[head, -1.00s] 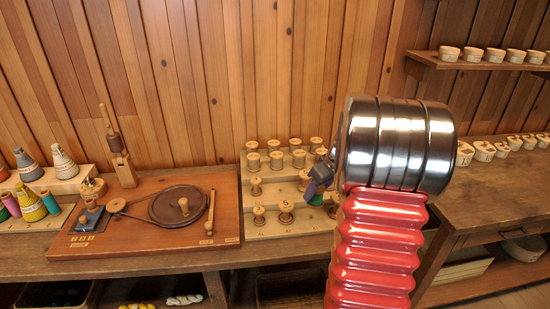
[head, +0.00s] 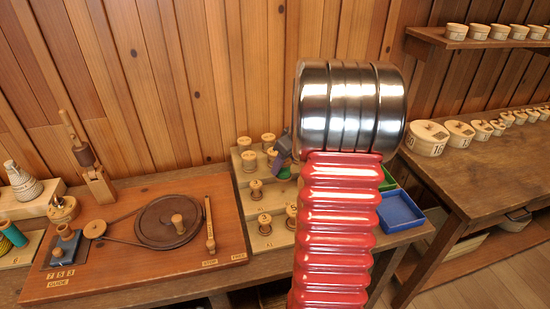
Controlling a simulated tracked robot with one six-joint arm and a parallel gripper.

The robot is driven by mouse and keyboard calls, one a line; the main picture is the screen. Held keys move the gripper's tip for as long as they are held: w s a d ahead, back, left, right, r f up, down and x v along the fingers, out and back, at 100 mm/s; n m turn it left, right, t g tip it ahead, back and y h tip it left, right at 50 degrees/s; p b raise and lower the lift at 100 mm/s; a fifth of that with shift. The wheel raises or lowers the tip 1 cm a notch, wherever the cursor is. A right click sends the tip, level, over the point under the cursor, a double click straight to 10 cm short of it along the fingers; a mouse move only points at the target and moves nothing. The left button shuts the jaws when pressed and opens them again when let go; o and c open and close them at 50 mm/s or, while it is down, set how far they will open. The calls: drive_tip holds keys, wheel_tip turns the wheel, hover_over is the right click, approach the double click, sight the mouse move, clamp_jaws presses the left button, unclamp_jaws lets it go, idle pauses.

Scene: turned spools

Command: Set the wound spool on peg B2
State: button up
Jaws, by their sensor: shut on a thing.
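My gripper (head: 283,158) is small in the head view, partly hidden behind my arm, over the middle of the stepped peg rack (head: 241,194). It is shut on a spool with green thread (head: 284,174), of which only a small part shows below the jaws. Peg B2 cannot be made out, and I cannot tell whether the held spool touches a peg. My arm covers the rack's right part.
Bare spools stand on the front step (head: 265,222) and the back step (head: 268,140). A winding board with a dark wheel (head: 168,221) lies left of the rack. A blue tray (head: 399,211) and a green tray (head: 388,178) sit to the right. Lidded tubs (head: 426,138) line the right bench.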

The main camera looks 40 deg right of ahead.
sight(284, 176)
drive_tip(key=shift+d+f, duration=0.1)
idle(0.4)
drive_tip(key=shift+f, duration=2.6)
drive_tip(key=shift+f, duration=0.8)
drive_tip(key=o, duration=0.7)
drive_tip(key=shift+o, duration=0.2)
drive_tip(key=shift+r, duration=0.1)
drive_tip(key=shift+v, duration=5.3)
drive_tip(key=shift+s+r, duration=0.1)
drive_tip(key=shift+s, duration=0.05)
